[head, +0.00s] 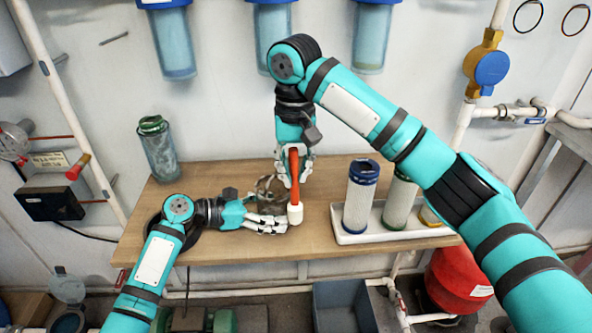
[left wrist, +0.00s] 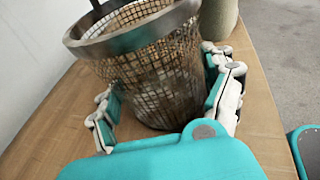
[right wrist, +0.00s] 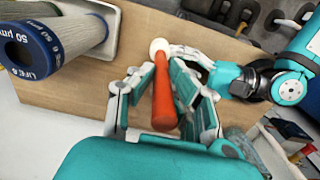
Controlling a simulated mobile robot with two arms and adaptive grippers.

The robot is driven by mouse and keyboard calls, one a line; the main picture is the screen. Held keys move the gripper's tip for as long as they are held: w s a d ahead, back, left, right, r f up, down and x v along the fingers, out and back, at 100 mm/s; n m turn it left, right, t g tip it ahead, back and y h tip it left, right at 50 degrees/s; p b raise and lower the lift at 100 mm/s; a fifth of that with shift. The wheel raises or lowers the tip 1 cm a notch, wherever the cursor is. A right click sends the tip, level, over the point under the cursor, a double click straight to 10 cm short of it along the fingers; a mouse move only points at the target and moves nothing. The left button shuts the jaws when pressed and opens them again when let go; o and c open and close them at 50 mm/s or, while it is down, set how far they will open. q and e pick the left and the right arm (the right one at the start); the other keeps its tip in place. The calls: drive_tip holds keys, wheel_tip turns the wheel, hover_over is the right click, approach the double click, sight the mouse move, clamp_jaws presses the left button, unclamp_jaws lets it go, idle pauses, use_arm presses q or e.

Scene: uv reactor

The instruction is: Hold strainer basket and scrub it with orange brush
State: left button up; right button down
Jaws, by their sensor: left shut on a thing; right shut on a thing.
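The strainer basket (head: 270,188), a brownish metal mesh cup with a steel rim, stands roughly upright on the wooden table. In the left wrist view the basket (left wrist: 150,65) sits between the fingers of my left gripper (left wrist: 168,100), which is shut on it low down. In the head view my left gripper (head: 268,223) reaches it from the left. My right gripper (head: 292,178) is shut on the orange brush handle (right wrist: 163,98). The brush's white head (head: 295,214) points down, just right of the basket. I cannot tell whether they touch.
A white tray (head: 385,238) with several filter cartridges, one blue-capped (head: 361,190), stands on the right of the table. A green-capped clear canister (head: 158,150) stands at the back left. Blue-topped filter housings (head: 173,42) hang on the wall behind.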

sight(294, 183)
drive_tip(key=shift+a+f, duration=0.1)
drive_tip(key=shift+f, duration=1.6)
drive_tip(key=shift+s, duration=0.1)
drive_tip(key=shift+s+r, duration=0.1)
drive_tip(key=shift+d+r, duration=0.2)
drive_tip(key=shift+r, duration=1.45)
drive_tip(key=shift+w+a, duration=0.15)
drive_tip(key=shift+w, duration=0.1)
drive_tip(key=shift+f, duration=0.15)
drive_tip(key=shift+f, duration=1.6)
